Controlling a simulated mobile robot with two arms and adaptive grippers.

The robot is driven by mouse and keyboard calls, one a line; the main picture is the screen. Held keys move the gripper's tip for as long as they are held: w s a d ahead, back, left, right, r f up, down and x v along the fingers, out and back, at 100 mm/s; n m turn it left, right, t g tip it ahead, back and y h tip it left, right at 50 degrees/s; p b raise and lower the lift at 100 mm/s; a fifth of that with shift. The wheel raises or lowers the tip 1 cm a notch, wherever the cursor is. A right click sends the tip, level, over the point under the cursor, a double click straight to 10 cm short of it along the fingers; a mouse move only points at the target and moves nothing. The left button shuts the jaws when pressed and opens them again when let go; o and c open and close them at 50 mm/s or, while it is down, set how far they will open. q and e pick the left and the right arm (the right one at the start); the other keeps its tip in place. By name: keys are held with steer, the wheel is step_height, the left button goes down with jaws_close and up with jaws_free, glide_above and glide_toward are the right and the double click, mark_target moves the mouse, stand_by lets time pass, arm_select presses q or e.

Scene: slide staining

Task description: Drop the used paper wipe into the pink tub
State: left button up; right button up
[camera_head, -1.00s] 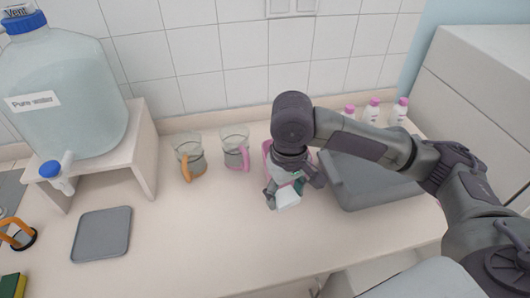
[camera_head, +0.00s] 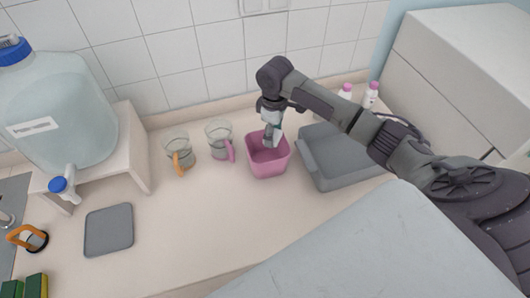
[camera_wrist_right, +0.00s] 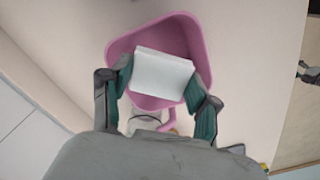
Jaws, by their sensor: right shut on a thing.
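The white paper wipe (camera_wrist_right: 162,74) is pinched between the fingers of my right gripper (camera_wrist_right: 158,80) in the right wrist view. In that view it overlaps the mouth of the pink tub (camera_wrist_right: 195,32). In the head view, my right gripper (camera_head: 269,138) points down at the back part of the pink tub (camera_head: 268,168), its fingertips at the tub's opening. The wipe shows there only as a small pale patch, partly hidden by the gripper. The tub stands upright on the counter. My left gripper cannot be made out.
A grey tray (camera_head: 325,165) stands just right of the tub. A pink-handled jug (camera_head: 218,138) and an orange-handled jug (camera_head: 177,148) stand to its left. Pink-capped bottles (camera_head: 370,95) are behind the tray. The counter front is clear, with a grey mat (camera_head: 109,230) further left.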

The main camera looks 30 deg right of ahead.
steer(key=shift+f, duration=1.3)
steer(key=o, duration=1.2)
steer(key=shift+r, duration=0.2)
step_height(320, 180, up, 12)
steer(key=shift+f, duration=0.2)
